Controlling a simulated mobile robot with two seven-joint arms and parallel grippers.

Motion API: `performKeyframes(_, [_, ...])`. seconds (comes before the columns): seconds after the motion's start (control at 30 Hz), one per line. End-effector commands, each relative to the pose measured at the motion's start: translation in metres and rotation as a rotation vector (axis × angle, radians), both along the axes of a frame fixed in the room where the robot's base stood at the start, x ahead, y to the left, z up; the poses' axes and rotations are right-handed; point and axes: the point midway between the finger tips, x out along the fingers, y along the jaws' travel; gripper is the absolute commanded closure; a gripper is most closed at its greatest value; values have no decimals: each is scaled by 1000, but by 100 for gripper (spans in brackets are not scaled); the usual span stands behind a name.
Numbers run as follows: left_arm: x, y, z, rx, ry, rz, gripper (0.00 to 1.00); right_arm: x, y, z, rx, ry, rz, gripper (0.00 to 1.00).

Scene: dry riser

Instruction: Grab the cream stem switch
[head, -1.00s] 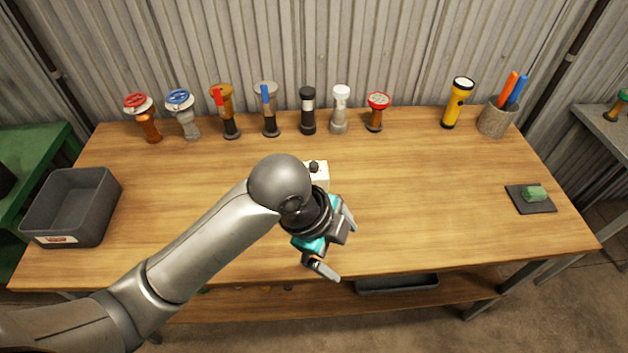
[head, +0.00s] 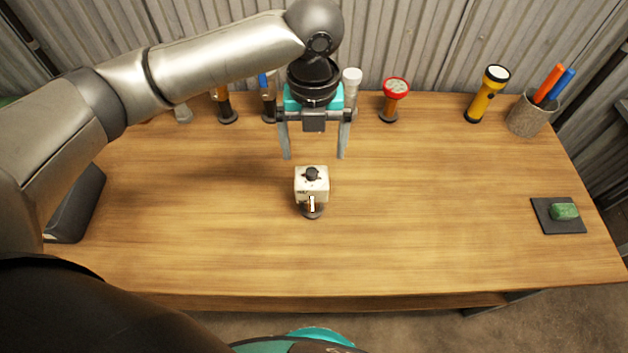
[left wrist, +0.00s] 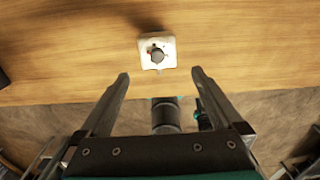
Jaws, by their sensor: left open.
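The cream stem switch (head: 312,184) stands upright near the middle of the table, a cream box with a black knob on top and a dark round foot. It also shows in the left wrist view (left wrist: 157,50), seen from above, beyond the fingertips. My left gripper (head: 314,158) is open and empty, its two fingers pointing down just behind and above the switch in the head view. In the left wrist view its fingers (left wrist: 160,76) are spread wide, with the switch ahead of the gap between them. My right gripper is not in view.
Along the back of the wooden table (head: 430,220) stand a red-topped valve (head: 394,98), a yellow torch (head: 487,94) and a pen cup (head: 528,116). My left arm hides part of that row. A green block (head: 564,211) lies on a dark pad at right. Table around the switch is clear.

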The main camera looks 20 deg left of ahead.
Motion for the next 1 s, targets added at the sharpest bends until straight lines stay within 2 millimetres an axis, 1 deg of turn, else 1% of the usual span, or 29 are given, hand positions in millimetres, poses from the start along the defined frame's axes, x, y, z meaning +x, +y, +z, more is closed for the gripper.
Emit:
performKeyframes(0.03, [-1,0,-15,2,4,2,0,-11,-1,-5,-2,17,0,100])
performKeyframes(0.1, [-1,0,-31,2,5,1,0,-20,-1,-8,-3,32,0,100])
performKeyframes(0.17, [-1,0,-43,1,4,3,0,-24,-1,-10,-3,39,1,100])
performKeyframes(0.3, [0,0,-65,-1,2,1,0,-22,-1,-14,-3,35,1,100])
performKeyframes(0.4, [0,0,-72,-1,-1,1,0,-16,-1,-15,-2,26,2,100])
performKeyframes(0.57, [1,0,-79,-1,-1,2,0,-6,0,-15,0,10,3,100])
performKeyframes(0.67, [2,2,-90,0,1,3,0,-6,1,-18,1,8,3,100])
performKeyframes(0.87, [4,5,-121,0,1,2,0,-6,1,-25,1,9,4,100])
performKeyframes(0.93, [4,5,-126,0,-1,1,0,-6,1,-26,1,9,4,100])
performKeyframes(1.0, [4,5,-127,0,-2,1,0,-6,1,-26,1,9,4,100])
